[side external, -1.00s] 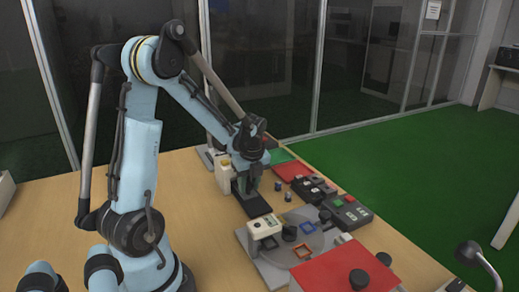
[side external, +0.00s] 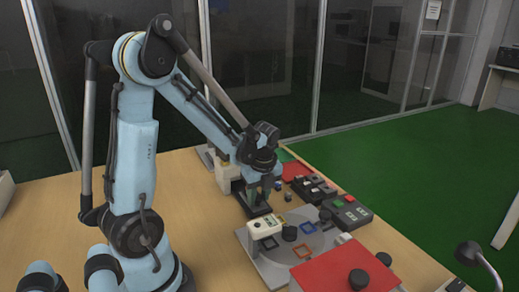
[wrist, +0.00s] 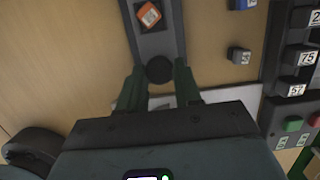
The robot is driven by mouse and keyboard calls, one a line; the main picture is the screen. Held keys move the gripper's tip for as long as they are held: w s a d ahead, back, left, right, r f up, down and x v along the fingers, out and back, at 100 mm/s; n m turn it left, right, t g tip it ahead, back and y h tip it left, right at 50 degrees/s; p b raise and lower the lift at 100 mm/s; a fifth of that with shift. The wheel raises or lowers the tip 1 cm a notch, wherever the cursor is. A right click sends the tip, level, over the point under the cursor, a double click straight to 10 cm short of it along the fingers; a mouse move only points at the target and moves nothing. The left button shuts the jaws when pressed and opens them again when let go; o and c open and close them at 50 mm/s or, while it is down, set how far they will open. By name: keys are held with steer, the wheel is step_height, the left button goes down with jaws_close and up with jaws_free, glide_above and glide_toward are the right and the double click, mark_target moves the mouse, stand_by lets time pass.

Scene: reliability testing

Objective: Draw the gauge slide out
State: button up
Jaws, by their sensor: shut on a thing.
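The gauge slide is a dark grey bar (wrist: 154,42) in the wrist view, running from the top edge down to a round black knob (wrist: 160,69). My gripper (side external: 262,199) is low over the dark slide track in the side view. In the wrist view its green fingers stand on both sides of the knob and are shut on it. The pale gauge housing (side external: 224,178) stands behind my gripper in the side view. The slide's inner end is out of view.
A button box (side external: 350,214) and dark labelled blocks (side external: 313,188) lie to the right.

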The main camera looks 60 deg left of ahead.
steer(key=shift+d, duration=0.95)
steer(key=o, duration=0.6)
steer(key=shift+c, duration=0.2)
step_height(320, 180, up, 5)
